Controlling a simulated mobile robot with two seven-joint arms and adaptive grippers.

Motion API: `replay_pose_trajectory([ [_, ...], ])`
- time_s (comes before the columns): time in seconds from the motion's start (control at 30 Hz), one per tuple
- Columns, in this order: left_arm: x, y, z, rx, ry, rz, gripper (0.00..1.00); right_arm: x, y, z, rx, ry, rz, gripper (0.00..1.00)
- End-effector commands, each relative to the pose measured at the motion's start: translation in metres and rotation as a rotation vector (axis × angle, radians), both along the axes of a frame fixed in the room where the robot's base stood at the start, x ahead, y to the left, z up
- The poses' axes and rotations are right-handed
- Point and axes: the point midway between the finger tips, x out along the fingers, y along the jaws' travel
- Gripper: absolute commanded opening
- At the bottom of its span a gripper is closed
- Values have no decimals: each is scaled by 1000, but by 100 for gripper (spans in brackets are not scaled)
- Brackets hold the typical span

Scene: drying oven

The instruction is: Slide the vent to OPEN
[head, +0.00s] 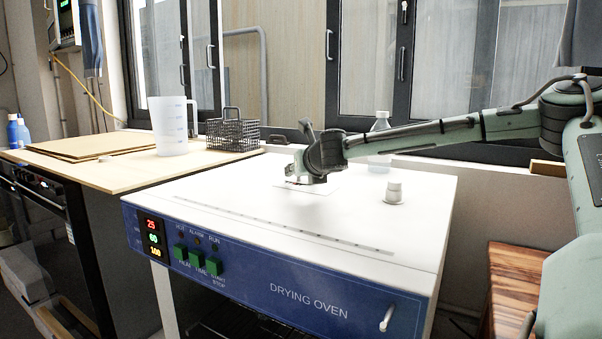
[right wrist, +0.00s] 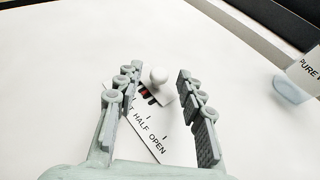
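The vent on the oven's white top has a pale label plate (right wrist: 153,135), also visible in the head view (head: 322,188). In the right wrist view its readable lettering is "T", "HALF" and "OPEN", with OPEN at the lower right. A white slider with a round knob (right wrist: 159,75) stands at the plate's far side, with a dark and red slot beside it. My right gripper (right wrist: 158,80) is open, its fingers on either side of the knob with gaps visible. In the head view the right gripper (head: 298,176) is low over the plate. My left gripper is out of view.
The drying oven (head: 250,205) has a blue front panel. A white stepped cap (head: 394,192) and a clear bottle (head: 380,130) stand right of the vent. A jug (head: 172,125) and wire basket (head: 232,134) sit on the left bench.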

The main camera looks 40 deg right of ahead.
Motion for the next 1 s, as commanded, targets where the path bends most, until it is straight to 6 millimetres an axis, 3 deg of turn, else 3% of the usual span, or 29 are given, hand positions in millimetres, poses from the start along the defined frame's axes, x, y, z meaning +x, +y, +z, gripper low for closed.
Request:
replay_pose_trajectory([
  [0.33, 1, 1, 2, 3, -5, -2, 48, 2, -1, -1, 0, 0, 0, 37],
  [0.63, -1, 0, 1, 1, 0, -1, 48, 2, -1, -1, 0, 0, 0, 0],
  [1.0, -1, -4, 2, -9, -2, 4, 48, 1, -1, 0, 1, 0, 0, 0],
])
